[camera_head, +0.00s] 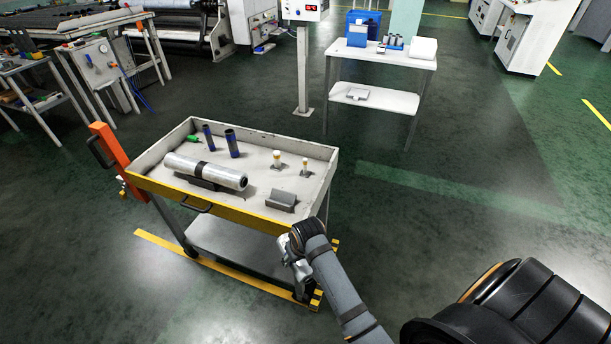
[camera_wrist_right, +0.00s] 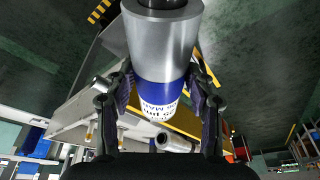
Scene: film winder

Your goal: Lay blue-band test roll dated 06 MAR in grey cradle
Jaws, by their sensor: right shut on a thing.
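My right gripper (camera_wrist_right: 162,98) is shut on a silver roll (camera_wrist_right: 163,45) with a blue band (camera_wrist_right: 160,94). The band's white label is partly cut off; "MAR" can be read, the day less surely. In the head view my right gripper (camera_head: 292,258) is just outside the front right corner of the cart, and the held roll is hard to make out there. The grey cradle (camera_head: 281,202) is a small block near the front right of the cart's tray and looks empty. My left gripper is in neither view.
On the cart tray (camera_head: 262,137), a long film roll (camera_head: 206,170) lies on a dark support. Two dark blue-banded tubes (camera_head: 232,144) stand at the back; two small white-and-yellow pieces (camera_head: 277,160) stand right of centre. The tray has raised walls. A white side table (camera_head: 382,56) stands behind.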

